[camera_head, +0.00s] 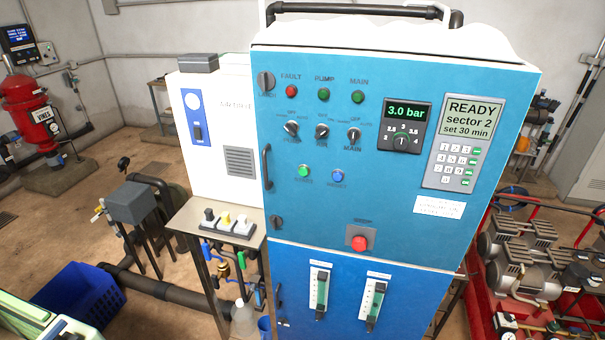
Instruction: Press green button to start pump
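A blue control cabinet (400,222) stands upright in the middle. Its green button (304,171) sits on the left half of the front panel, below the row of selector switches. A blue button (337,175) is just right of it; the small labels under both are too blurred to read surely. A red mushroom button (359,243) is lower down. The display (469,119) reads "READY sector 2 set 30 min", and the gauge display (406,112) reads "3.0 bar".
Red fault lamp (291,91) and green pump lamp (323,94) sit above three selector switches (321,131). A side table (188,218) and white cabinet (235,140) stand left. A blue crate (82,300) is on the floor. Compressors (520,260) crowd the right.

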